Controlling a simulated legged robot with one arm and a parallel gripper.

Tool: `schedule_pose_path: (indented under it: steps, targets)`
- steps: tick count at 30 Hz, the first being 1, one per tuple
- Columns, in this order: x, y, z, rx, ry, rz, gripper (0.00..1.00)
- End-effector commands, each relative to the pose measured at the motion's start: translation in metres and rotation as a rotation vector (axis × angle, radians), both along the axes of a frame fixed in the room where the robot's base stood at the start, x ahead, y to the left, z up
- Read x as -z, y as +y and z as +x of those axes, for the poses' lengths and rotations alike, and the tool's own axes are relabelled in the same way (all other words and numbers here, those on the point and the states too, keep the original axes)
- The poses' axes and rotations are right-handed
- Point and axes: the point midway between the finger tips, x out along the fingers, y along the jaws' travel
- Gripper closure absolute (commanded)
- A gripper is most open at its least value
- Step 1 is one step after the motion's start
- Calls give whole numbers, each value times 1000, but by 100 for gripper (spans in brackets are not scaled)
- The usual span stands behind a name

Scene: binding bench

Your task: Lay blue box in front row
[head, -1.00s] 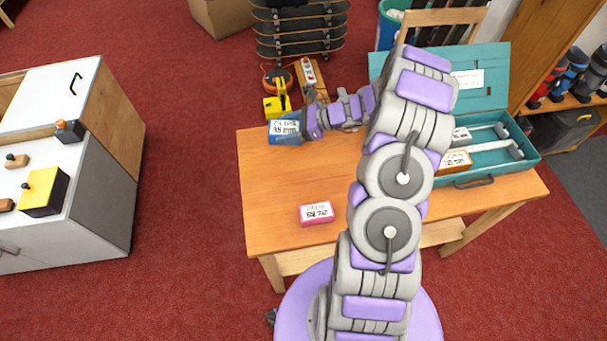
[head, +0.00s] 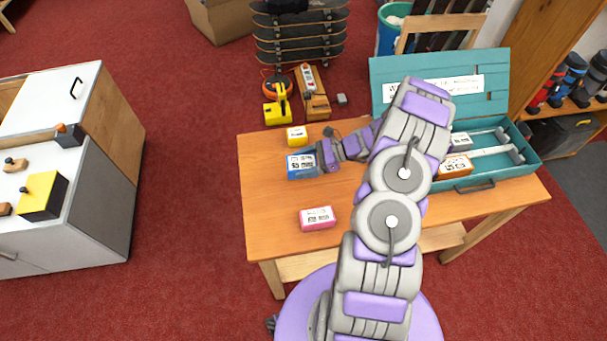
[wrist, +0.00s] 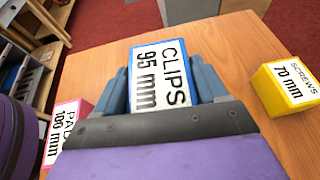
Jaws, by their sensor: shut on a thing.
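The blue box (head: 300,165) has a white label; in the wrist view the blue box (wrist: 162,75) reads "CLIPS 95 mm". My gripper (head: 314,161) is shut on it, with one finger on each side of the box in the wrist view (wrist: 164,90). It is over the left part of the wooden table (head: 270,195); I cannot tell whether it touches the tabletop. The teal case (head: 525,163) stands open on the right, with two rows split by a pale divider (head: 490,152). An orange box (head: 456,166) lies in its front row and a grey box (head: 461,142) in its back row. My arm hides the case's left part.
A pink box (head: 317,218), "PADS 100 mm" in the wrist view (wrist: 62,132), lies near the table's front. A yellow box (head: 297,136), "SCREWS 70 mm" in the wrist view (wrist: 291,84), lies at the back left. A white cabinet (head: 60,105) stands left, across red carpet.

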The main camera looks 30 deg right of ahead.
Motion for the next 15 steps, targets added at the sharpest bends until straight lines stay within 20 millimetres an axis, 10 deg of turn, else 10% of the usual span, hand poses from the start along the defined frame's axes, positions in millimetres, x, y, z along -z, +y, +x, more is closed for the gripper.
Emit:
schedule_pose_path:
  steps: [15]
  targets:
    - [52, 0, 0, -1, -1, -2, 62]
